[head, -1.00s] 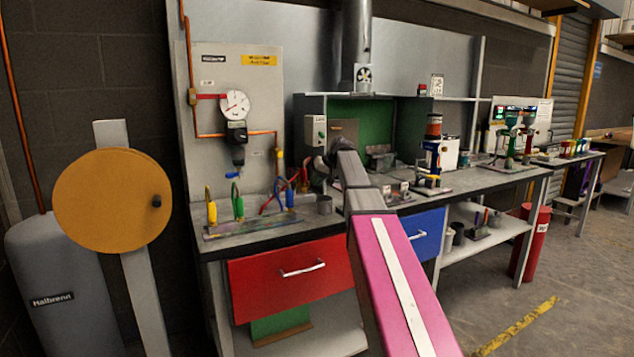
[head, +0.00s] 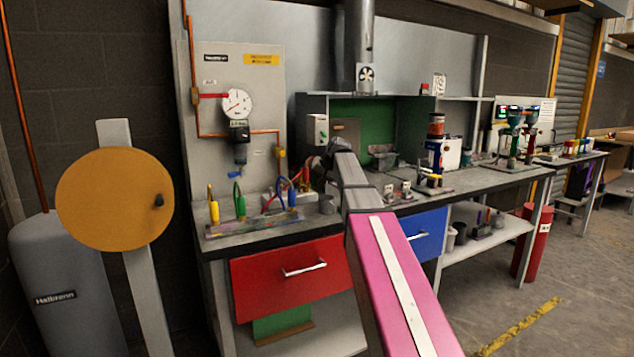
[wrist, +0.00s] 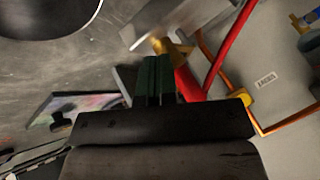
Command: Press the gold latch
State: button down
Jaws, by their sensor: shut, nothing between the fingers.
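My gripper (wrist: 153,78) shows in the wrist view as two dark green fingers pressed together, with nothing between them. A gold fitting (wrist: 172,48) lies just beyond the fingertips, beside a red tube (wrist: 189,84) and under a pale grey plate (wrist: 185,18). I cannot tell whether this fitting is the gold latch, or whether the fingers touch it. In the head view my arm reaches over the bench towards the spraybooth and hides the gripper. I cannot pick out the latch there.
A gauge (head: 237,103) and copper pipe stand behind. A red drawer (head: 290,277) and blue drawer (head: 425,235) are below. An orange disc (head: 110,200) stands at left.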

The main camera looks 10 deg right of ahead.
jog(key=shift+s+a+m+t+h, duration=0.4)
jog(key=shift+s+a+m+h, duration=0.25)
jog(key=shift+m, duration=0.35)
jog(key=shift+s+a, duration=0.3)
jog(key=shift+a, duration=0.45)
jog(key=shift+s+a, duration=0.25)
jog(key=shift+a, duration=0.45)
jog(key=shift+w+d, duration=0.1)
jog(key=shift+w+d, duration=0.3)
jog(key=shift+w, duration=0.3)
jog(key=shift+s+d, duration=0.1)
